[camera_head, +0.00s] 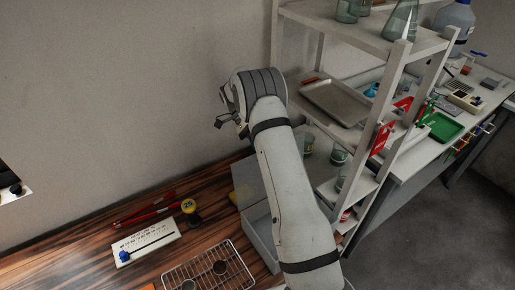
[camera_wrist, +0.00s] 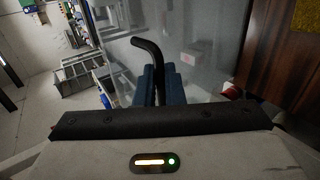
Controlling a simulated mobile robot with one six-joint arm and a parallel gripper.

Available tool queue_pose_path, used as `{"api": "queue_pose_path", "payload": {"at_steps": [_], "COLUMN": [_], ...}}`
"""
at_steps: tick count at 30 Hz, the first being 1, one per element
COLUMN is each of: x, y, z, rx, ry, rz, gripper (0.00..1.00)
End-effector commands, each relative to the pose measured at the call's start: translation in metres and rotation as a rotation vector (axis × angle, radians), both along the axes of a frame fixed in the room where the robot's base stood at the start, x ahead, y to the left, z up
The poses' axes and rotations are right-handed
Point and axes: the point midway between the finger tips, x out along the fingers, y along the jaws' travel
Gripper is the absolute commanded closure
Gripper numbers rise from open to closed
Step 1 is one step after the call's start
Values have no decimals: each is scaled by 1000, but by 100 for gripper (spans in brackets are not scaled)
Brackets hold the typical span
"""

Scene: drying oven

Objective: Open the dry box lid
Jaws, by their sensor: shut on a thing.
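The dry box (camera_head: 259,238) is a pale grey box on the wooden bench, partly hidden behind my arm. A pale see-through panel (camera_head: 248,182), which looks like its lid, stands tilted up at the back of the box. In the wrist view the see-through lid (camera_wrist: 207,50) fills the middle, with a black bent handle (camera_wrist: 149,50) in front of it. My gripper (camera_wrist: 158,80) has its blue fingers closed on the handle's lower part. In the head view the fingertips are hidden by my arm.
A white shelf (camera_head: 385,45) with glassware stands close to my arm's right.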

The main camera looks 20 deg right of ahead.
Motion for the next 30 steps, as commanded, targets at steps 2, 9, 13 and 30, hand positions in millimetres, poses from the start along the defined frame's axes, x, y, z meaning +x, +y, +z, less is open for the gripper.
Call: {"api": "queue_pose_path", "payload": {"at_steps": [2,9,13,30], "x": [-2,-3,-2,-1], "y": [-3,-4,-4,-4], "z": [-8,-8,-6,3], "rx": [2,2,2,1], "ry": [6,8,6,-1], "rz": [-3,-8,-9,-9], "gripper": [100,86,76,69]}}
